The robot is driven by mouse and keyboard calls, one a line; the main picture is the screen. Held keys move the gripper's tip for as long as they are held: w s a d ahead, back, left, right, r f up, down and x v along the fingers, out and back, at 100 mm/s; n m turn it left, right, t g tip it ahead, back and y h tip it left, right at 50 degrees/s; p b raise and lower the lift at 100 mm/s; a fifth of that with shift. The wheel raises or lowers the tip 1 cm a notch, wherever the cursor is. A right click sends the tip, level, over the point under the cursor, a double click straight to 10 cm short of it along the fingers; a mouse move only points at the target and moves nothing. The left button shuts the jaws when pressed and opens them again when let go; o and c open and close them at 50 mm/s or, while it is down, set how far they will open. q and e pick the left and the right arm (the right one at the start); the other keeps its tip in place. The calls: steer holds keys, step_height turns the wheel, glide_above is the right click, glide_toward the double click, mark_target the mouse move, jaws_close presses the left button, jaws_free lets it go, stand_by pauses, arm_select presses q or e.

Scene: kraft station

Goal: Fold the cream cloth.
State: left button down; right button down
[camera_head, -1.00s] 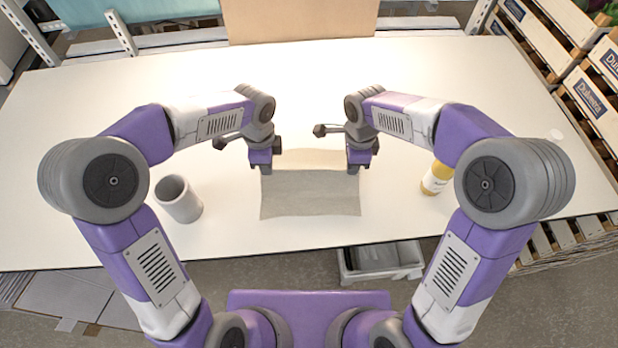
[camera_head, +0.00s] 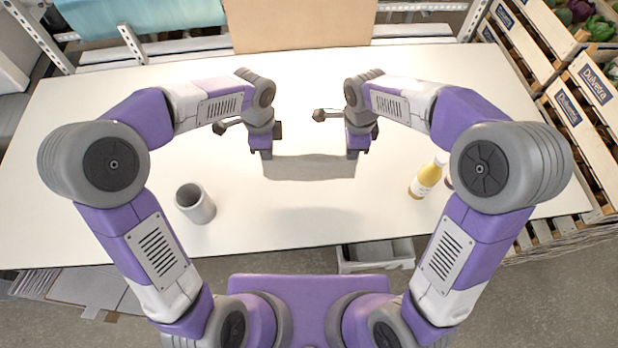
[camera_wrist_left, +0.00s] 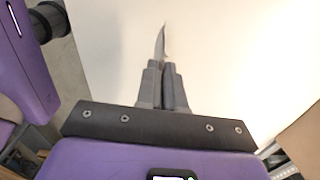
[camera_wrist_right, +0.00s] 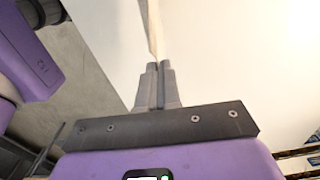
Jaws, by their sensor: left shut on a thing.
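The cream cloth (camera_head: 310,168) spans between my two grippers in the head view, its face greyish in shade. A paler area lies just below it, and I cannot tell how much of that is cloth. My left gripper (camera_head: 262,153) is shut on the cloth's left side; a thin sliver of it shows at the fingertips in the left wrist view (camera_wrist_left: 160,45). My right gripper (camera_head: 353,153) is shut on the cloth's right side; a narrow cream strip rises from its fingertips in the right wrist view (camera_wrist_right: 154,30). The exact pinch points are hard to see in the head view.
A grey cup (camera_head: 195,203) stands at the left of the white table (camera_head: 110,190). A yellow bottle (camera_head: 427,177) stands at the right, close to my right arm. A grey bin (camera_head: 375,265) sits below the front edge. Wooden crates (camera_head: 580,95) are beyond the right edge.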

steer(key=shift+r+p, duration=0.3)
steer(key=shift+r, duration=0.25)
